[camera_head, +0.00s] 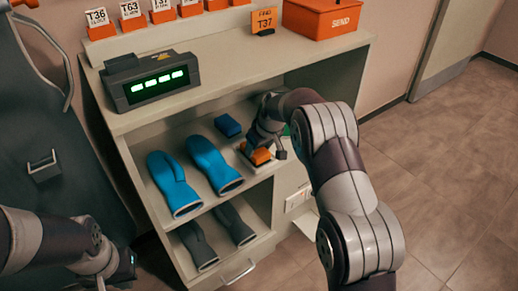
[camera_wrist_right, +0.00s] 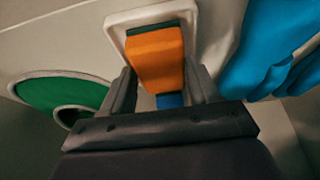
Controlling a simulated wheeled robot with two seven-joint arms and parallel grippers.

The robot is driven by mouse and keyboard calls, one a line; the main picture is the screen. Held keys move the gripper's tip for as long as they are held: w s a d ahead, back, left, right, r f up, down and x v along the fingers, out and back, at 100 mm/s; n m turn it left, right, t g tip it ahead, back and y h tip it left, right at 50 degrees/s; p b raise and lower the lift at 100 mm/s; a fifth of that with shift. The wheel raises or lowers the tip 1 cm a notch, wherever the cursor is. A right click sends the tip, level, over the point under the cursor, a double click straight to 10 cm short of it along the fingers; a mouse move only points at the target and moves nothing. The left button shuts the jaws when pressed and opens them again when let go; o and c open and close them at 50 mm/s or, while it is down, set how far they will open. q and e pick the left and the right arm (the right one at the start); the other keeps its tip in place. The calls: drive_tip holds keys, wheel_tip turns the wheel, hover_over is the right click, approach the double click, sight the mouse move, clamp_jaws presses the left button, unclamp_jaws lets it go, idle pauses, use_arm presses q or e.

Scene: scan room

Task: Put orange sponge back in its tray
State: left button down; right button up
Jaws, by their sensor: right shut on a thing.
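The orange sponge (camera_head: 261,157) is at the upper shelf's right end. In the right wrist view, the orange sponge (camera_wrist_right: 157,62) has a dark green layer and sits between the fingers of my right gripper (camera_wrist_right: 160,88), which is shut on it. The small white tray (camera_wrist_right: 113,22) lies directly behind the sponge, and its rim shows around it. In the head view the tray (camera_head: 246,163) is partly hidden by my right gripper (camera_head: 265,148). I cannot tell whether the sponge touches the tray's bottom. My left gripper (camera_head: 122,268) is at the lower left, away from the shelf; its fingers are unclear.
Blue gloves (camera_head: 212,165) and a blue block (camera_head: 228,125) lie on the same shelf, left of the tray. Grey gloves (camera_head: 236,224) lie on the shelf below. A green round thing (camera_wrist_right: 60,92) is close to my right gripper. The floor at right is clear.

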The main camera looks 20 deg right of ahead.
drive_tip(key=o, duration=1.1)
drive_tip(key=shift+f, duration=0.2)
drive_tip(key=p+v, duration=0.3)
drive_tip(key=v, duration=0.8)
drive_tip(key=s+a+f+m+g+h, duration=0.1)
drive_tip(key=s+f+m+g, duration=0.1)
drive_tip(key=s, duration=1.3)
drive_tip(key=s+a+f+m+g, duration=0.1)
drive_tip(key=s+f+m, duration=0.1)
drive_tip(key=s, duration=1.2)
wheel_tip(320, 180, up, 30)
drive_tip(key=p, duration=3)
drive_tip(key=shift+s+a, duration=0.1)
